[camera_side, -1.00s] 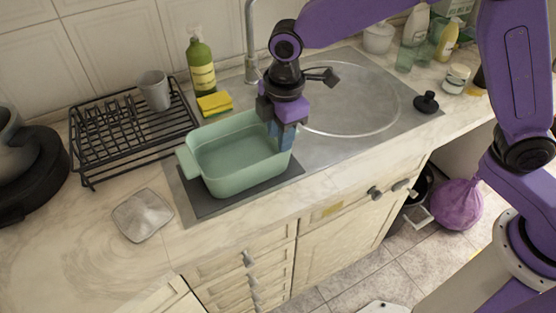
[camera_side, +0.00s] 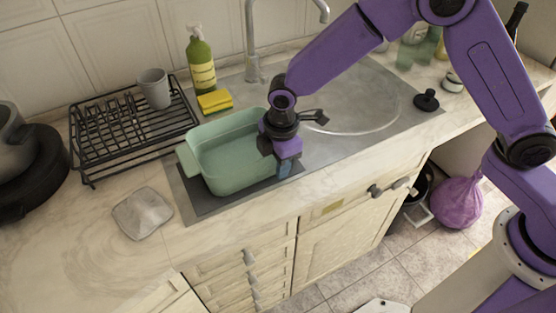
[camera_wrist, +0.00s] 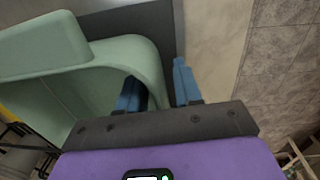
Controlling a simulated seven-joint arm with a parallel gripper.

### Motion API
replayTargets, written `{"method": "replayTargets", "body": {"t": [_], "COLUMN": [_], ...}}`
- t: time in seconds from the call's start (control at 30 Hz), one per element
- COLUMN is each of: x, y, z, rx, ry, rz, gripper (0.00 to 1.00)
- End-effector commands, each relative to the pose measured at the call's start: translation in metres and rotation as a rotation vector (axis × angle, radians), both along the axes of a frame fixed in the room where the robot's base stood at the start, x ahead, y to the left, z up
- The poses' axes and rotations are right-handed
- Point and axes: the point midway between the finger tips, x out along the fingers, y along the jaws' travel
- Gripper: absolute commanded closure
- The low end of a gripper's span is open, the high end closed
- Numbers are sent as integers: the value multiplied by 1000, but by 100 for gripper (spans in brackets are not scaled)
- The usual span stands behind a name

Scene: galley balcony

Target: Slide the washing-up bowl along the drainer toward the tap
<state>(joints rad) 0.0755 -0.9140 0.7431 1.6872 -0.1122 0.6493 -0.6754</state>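The pale green washing-up bowl (camera_side: 232,183) sits on the dark grey drainer (camera_side: 203,205), left of the round sink basin. My gripper (camera_side: 285,168) is at the bowl's front right corner, fingers pointing down and partly hidden. In the wrist view, the two blue fingers of my gripper (camera_wrist: 157,90) are apart. The bowl (camera_wrist: 115,55) has its curved wall reaching between them, with one finger on its inner side and the other outside, a gap showing beside the outer one.
A green bottle (camera_side: 201,65) and a yellow sponge (camera_side: 214,101) stand behind the bowl. A black dish rack (camera_side: 120,130) with a grey cup (camera_side: 154,88) is to the left. A grey cloth (camera_side: 142,214) lies front left. A black plug (camera_side: 427,100) lies right of the basin.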

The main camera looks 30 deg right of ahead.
Motion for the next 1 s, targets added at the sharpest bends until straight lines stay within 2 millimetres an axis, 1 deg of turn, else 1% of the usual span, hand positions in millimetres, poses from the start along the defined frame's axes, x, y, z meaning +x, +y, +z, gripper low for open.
{"method": "replayTargets", "body": {"t": [0.03,0.07,0.1,0.17,0.43,1.0], "x": [0,0,0,0,2,14], "y": [0,0,0,0,-2,-28], "z": [0,0,0,0,1,1], "rx": [0,0,0,0,2,2], "ry": [0,0,0,0,-2,-2], "rz": [0,0,0,0,-1,-2], "gripper": [66,69,82,100,100,100]}}
